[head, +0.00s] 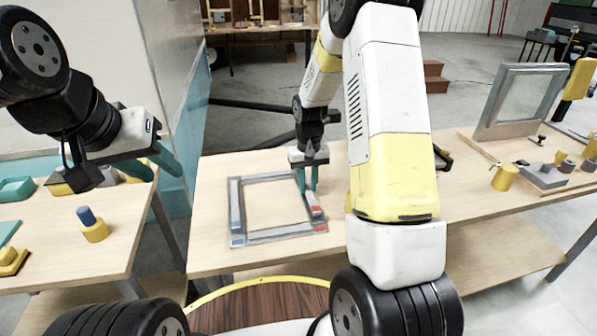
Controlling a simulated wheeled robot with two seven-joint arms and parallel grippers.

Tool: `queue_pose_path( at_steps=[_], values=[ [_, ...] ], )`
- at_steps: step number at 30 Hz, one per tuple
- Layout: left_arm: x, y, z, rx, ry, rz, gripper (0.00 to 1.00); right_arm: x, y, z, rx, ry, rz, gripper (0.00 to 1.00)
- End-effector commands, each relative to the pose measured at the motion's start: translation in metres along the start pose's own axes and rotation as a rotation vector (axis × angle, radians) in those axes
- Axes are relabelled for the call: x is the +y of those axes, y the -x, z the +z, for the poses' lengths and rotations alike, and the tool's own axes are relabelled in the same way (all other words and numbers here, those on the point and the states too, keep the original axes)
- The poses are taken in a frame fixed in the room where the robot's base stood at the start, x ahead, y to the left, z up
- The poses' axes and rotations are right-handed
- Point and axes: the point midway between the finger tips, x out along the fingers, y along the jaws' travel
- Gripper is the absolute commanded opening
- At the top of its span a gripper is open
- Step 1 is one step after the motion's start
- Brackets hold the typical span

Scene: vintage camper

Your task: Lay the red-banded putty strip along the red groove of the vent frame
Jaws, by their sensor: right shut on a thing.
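The vent frame (278,234) is a grey rectangle flat on the middle bench, with a blue mark at its near left corner and a red mark at its near right corner. My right gripper (309,189) points down over its right side, shut on the red-banded putty strip (313,201). The strip's red band faces the red corner; its far part is hidden by the fingers. I cannot tell whether it touches the groove. A pale strip with a blue end (234,200) lies along the frame's left side. My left gripper (164,170) is open and empty, off to the left.
The left bench (115,250) holds a yellow holder with a blue peg (91,226) and teal and yellow blocks. At the right stand a framed pane (523,95), a yellow cup (504,177) and small grey parts. Bare wood surrounds the frame.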

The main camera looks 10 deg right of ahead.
Motion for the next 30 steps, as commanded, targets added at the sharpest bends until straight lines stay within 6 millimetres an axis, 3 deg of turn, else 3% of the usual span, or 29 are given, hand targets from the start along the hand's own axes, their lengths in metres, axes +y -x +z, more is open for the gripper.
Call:
queue_pose_path(
  at_steps=[28,29,30],
  values=[
    [0.0000,0.0000,0.0000,0.000,0.000,0.000,0.36,0.0001,-0.0092,0.0000,0.000,0.000,0.000,0.00],
    [0.0000,0.0000,0.0000,0.000,0.000,0.000,0.36,0.0001,-0.0092,-0.0001,0.000,0.000,0.000,0.23],
    [0.0000,0.0000,0.0000,0.000,0.000,0.000,0.36,0.0001,-0.0092,-0.0001,0.000,0.000,0.000,0.31]
  ],
)
